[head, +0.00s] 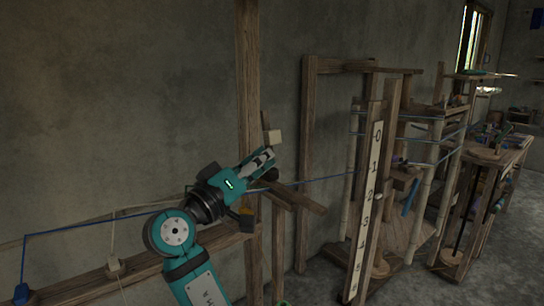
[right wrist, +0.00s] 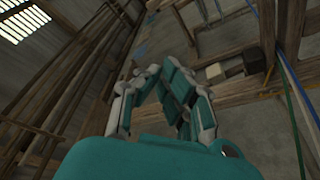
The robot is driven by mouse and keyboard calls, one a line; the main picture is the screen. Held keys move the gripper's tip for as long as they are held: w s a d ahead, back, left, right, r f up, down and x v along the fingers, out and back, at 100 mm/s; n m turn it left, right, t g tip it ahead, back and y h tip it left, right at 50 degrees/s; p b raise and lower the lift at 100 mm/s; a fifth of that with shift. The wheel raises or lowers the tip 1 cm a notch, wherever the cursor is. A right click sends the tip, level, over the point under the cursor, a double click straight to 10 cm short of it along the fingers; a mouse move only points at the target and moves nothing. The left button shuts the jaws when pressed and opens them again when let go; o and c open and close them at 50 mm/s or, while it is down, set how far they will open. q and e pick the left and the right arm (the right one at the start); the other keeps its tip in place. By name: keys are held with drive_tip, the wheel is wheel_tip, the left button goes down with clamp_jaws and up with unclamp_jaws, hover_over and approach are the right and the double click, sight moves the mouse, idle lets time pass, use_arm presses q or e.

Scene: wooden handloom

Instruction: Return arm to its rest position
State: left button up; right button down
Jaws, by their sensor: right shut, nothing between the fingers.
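My right arm reaches up from the bottom of the head view, and its teal and grey right gripper (head: 267,154) is raised in front of the grey wall. Its fingers are shut with nothing between them. In the right wrist view the fingers of this gripper (right wrist: 165,72) come together over the teal palm, also empty. The wooden handloom (head: 390,85) stands to the right of the gripper, with a numbered board (head: 373,185) at its front. My left gripper does not show.
A wooden post (head: 248,70) stands close behind the gripper, with a pale block (head: 273,137) just above the fingertips. A blue cord (head: 322,181) runs past the gripper to the loom. A low beam (head: 85,287) lies at lower left. The upper left wall is bare.

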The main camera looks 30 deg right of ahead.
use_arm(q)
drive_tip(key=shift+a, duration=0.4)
